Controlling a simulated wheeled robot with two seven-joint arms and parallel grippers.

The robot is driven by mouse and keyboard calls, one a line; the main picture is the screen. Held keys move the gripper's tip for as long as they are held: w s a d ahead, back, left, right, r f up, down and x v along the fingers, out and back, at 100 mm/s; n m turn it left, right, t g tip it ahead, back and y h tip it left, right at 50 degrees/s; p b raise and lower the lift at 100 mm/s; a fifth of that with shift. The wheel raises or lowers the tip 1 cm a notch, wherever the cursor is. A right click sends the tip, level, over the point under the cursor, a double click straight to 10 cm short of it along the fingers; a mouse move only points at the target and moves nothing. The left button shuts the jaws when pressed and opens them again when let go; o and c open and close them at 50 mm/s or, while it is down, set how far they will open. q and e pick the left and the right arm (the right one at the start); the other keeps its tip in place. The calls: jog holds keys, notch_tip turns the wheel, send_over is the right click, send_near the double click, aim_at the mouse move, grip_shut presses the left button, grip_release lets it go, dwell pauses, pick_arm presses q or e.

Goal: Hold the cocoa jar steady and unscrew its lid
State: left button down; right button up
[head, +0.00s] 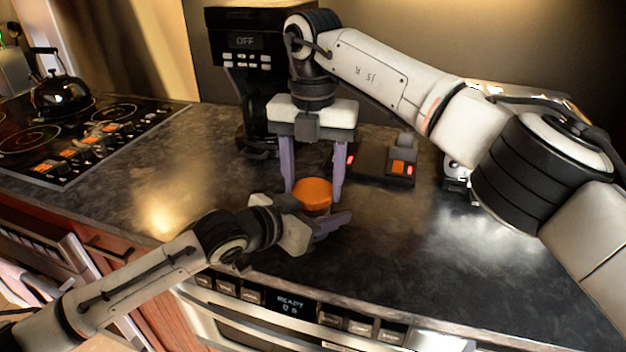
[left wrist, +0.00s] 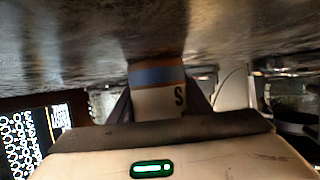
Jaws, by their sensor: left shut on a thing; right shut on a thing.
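The cocoa jar stands on the dark counter; its orange lid (head: 313,190) shows in the head view, while the left gripper hides most of its body. In the left wrist view the jar body (left wrist: 158,98) is pale with a blue band and a letter S, and it sits between the left fingers. My left gripper (head: 328,226) is shut on the jar from the front left, low near the counter. My right gripper (head: 313,188) points down from above, with one purple finger on each side of the lid, shut on it. The lid sits on top of the jar.
A coffee machine (head: 247,75) with an OFF display stands behind. A dark device (head: 385,165) with red lights is behind right of the jar. A stove (head: 75,140) with a black kettle (head: 60,94) is at left. The counter is clear at right front.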

jog(key=shift+n, duration=1.2)
jog(key=o, duration=1.2)
jog(key=shift+a, duration=0.1)
jog(key=shift+c, duration=0.2)
jog(key=shift+r, duration=0.15)
notch_tip(320, 180, up, 4)
jog(key=shift+r, duration=0.15)
jog(key=shift+c, duration=0.4)
notch_tip(320, 180, up, 3)
jog(key=m, duration=0.3)
jog(key=shift+r, duration=0.15)
jog(key=shift+f, duration=3.95)
